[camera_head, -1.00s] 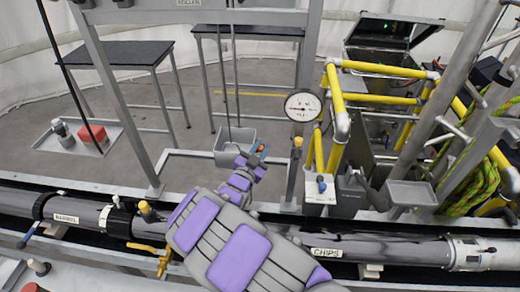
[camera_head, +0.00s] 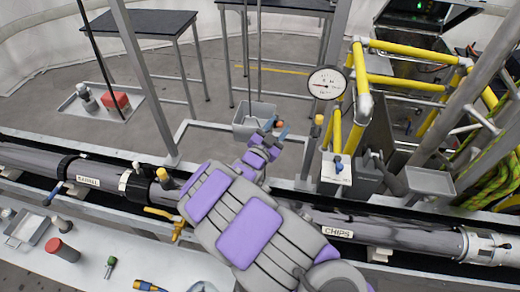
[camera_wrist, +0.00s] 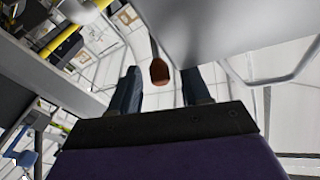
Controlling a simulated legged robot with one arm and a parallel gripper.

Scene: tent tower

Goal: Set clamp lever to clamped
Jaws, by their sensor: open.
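I cannot tell for sure which part is the clamp lever. A blue-tipped lever (camera_head: 50,196) hangs by the black collar (camera_head: 66,168) on the pipe at the left. A yellow-handled lever (camera_head: 160,212) sits on a brass fitting below the pipe. My gripper (camera_head: 276,131) is over the far side of the pipe, in front of a grey bin, away from both levers. In the wrist view my gripper (camera_wrist: 160,82) is open, its two dark fingers apart. A rod with a brown-orange end (camera_wrist: 159,71) shows between them; contact is not visible.
A round gauge (camera_head: 327,83) and yellow rails (camera_head: 400,48) stand right of my gripper. The grey bin (camera_head: 243,121) is just behind it. The pipe (camera_head: 400,234) crosses the view. A front bench (camera_head: 100,238) holds a red-topped cylinder (camera_head: 62,250) and small tools.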

